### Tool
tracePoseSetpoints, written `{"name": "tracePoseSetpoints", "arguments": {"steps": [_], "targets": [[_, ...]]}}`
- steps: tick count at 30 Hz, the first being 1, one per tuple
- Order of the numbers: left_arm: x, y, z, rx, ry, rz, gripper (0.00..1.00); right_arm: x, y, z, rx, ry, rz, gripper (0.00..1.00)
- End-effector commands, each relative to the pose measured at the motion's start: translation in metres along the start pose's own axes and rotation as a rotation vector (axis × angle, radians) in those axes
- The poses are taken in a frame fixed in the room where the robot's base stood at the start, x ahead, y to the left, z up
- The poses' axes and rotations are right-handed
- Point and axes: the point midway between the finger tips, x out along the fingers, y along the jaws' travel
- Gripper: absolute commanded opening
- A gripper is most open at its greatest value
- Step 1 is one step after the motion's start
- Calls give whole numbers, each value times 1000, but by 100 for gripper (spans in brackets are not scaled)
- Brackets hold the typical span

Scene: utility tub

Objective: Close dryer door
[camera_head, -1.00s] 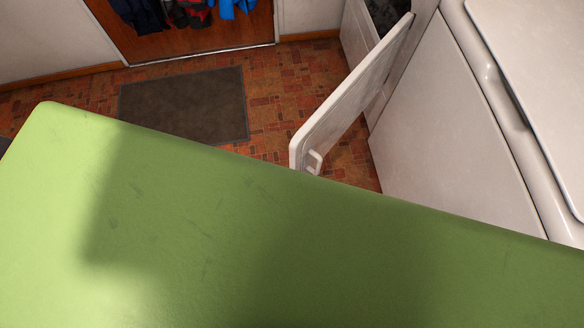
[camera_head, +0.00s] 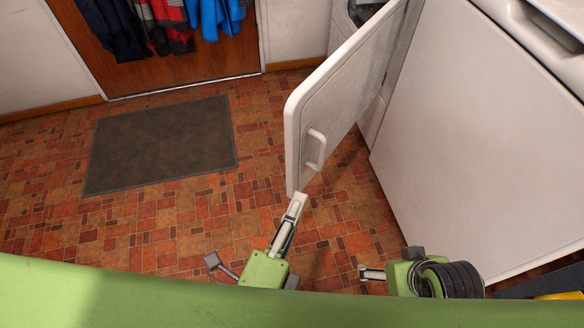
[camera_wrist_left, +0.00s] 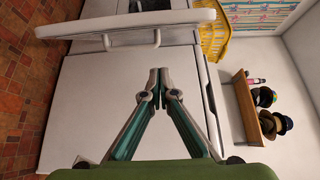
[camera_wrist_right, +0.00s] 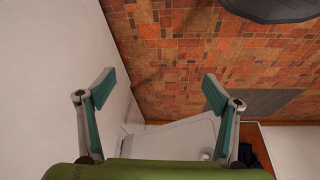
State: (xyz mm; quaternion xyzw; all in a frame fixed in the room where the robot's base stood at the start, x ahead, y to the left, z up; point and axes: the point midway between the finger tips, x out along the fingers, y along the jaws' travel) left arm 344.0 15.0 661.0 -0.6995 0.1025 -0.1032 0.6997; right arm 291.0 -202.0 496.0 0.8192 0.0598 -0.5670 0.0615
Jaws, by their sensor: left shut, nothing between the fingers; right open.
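The white dryer door (camera_head: 345,90) stands open in the head view, swung out over the floor. Its white handle (camera_head: 316,150) is on the face turned toward the camera. A bit of the dryer's opening (camera_head: 366,8) shows behind the door's top edge. My left gripper (camera_head: 299,197) is shut and empty, just below the door's lower corner in the picture; I cannot tell whether it touches. In the left wrist view, the door (camera_wrist_left: 120,24) and handle (camera_wrist_left: 157,40) lie beyond the shut fingertips (camera_wrist_left: 159,74). My right gripper (camera_head: 366,273) is open and empty; its spread fingers show in the right wrist view (camera_wrist_right: 157,86).
A white appliance front (camera_head: 480,130) stands close on the right. A grey mat (camera_head: 160,145) lies on the clear tiled floor at left. Coats (camera_head: 165,22) hang by the brown door behind. A wooden shelf with hats (camera_wrist_left: 262,115) shows in the left wrist view.

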Motion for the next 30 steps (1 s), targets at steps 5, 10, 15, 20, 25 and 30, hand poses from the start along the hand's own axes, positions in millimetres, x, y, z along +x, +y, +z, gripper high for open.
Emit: {"name": "tracePoseSetpoints", "arguments": {"steps": [5,10,15,20,25,30], "targets": [[21,-6,1,0,-5,-5,0,-11,2,7,1,-40,2,82],[58,-7,1,-1,-5,-4,0,-19,2,5,2,-52,2,82],[87,-4,0,0,-2,-2,0,12,1,7,0,-69,-1,82],[102,-3,10,3,-2,0,0,38,-1,12,-1,-81,-4,82],[106,-2,29,2,0,0,0,56,-2,17,-3,-88,-5,82],[108,-1,38,0,-1,0,0,65,-2,20,-3,-91,-6,82]]}}
